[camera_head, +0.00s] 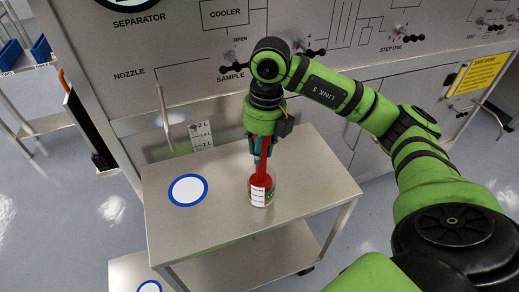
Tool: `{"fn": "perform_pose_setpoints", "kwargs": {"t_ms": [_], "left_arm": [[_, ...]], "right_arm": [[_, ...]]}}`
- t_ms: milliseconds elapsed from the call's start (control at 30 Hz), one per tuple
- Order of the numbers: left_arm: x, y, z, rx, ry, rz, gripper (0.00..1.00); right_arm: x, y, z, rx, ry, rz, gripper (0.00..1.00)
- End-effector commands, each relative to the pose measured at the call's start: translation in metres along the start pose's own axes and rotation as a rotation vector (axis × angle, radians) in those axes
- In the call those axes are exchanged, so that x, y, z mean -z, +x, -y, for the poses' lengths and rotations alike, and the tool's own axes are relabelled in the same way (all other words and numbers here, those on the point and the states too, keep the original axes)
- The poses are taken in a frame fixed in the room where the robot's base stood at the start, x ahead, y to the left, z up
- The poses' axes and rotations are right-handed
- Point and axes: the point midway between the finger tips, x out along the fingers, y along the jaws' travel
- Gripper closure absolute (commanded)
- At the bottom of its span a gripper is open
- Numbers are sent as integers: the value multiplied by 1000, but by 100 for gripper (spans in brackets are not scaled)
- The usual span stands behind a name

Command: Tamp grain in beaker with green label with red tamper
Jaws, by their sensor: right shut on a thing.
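My right gripper (260,147) points straight down over the steel cart. It is shut on the red tamper (260,170), which stands about upright. The tamper's lower end is inside a small glass beaker (258,197) with a white label that has dark marks. Some green shows low on the beaker's right side. The beaker stands upright on the cart top. The grain inside is too small to make out, and I cannot tell whether the tamper touches it. My left gripper is not in view.
The cart top (310,185) is bare around the beaker, except for a white disc with a blue ring (188,190) to its left. Behind stands a steel panel (190,85) with a nozzle and knobs. A shelf with blue bins (10,55) is at far left.

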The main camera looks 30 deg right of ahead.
Motion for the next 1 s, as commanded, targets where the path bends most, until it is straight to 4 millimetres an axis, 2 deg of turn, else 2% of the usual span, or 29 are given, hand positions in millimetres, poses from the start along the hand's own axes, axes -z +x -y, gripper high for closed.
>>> {"fn": "perform_pose_setpoints", "kwargs": {"t_ms": [33,333,467,1000], "left_arm": [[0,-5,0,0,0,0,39],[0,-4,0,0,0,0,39],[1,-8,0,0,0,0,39],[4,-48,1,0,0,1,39]], "right_arm": [[0,-6,-1,-1,0,1,100],[0,-5,-1,-1,-1,1,100],[0,-12,-1,-2,-1,1,100],[0,-64,-6,-2,-1,2,100]]}}
